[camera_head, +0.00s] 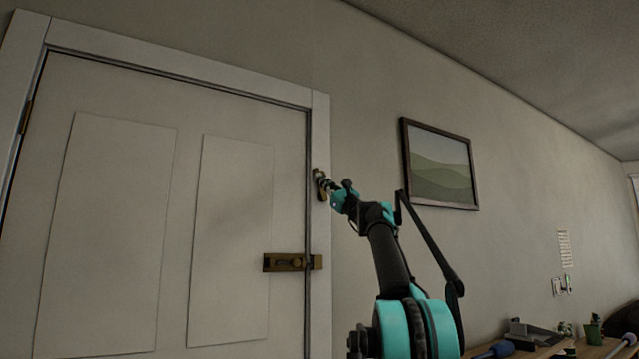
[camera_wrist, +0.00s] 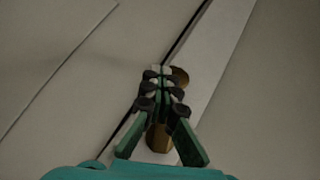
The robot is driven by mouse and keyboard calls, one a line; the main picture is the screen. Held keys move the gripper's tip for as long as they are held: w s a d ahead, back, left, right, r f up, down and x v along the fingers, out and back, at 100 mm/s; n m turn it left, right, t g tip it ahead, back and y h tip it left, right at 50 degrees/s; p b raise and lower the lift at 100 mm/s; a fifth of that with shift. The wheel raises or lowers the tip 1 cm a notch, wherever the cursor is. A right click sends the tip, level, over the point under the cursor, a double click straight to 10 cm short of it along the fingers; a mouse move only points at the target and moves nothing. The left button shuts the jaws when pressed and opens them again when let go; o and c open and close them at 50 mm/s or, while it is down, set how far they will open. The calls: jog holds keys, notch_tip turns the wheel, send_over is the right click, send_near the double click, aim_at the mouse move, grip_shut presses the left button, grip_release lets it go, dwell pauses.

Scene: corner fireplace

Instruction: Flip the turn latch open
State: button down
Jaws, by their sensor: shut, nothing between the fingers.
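The turn latch is a brass piece (camera_wrist: 159,140) that shows in the wrist view behind and between my fingers, with a rounded brass part (camera_wrist: 181,76) just right of the fingertips. It appears to lie along the white door frame, right of the dark door gap. My gripper (camera_wrist: 162,74) is shut and empty, its fingertips over the latch's middle. In the head view my gripper (camera_head: 319,182) is at the right frame post and largely hides the latch. I cannot tell whether the fingertips touch it.
The white door (camera_head: 150,200) is closed in its frame. A brass slide bolt (camera_head: 285,262) crosses the door's right edge below my gripper. A framed picture (camera_head: 440,165) hangs on the wall to the right. A table (camera_head: 560,350) with small objects stands at the lower right.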

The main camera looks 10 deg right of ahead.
jog(key=shift+w+d+r+m+t+h, duration=0.15)
jog(key=shift+m+t+h, duration=0.3)
jog(key=shift+m, duration=0.3)
jog(key=shift+s+d+r+m+t+h, duration=0.15)
jog(key=shift+m+t+h, duration=0.25)
jog(key=shift+m, duration=0.3)
jog(key=shift+w+d+m+t+h, duration=0.15)
jog(key=shift+m+t+h, duration=0.3)
jog(key=shift+m, duration=0.3)
dwell(2.6)
jog(key=shift+f, duration=0.1)
jog(key=s+a+f, duration=0.5)
jog(key=s+f, duration=0.2)
jog(key=s, duration=0.2)
jog(key=shift+a+f, duration=0.2)
jog(key=shift+f, duration=0.1)
jog(key=shift+s, duration=0.1)
dwell(0.5)
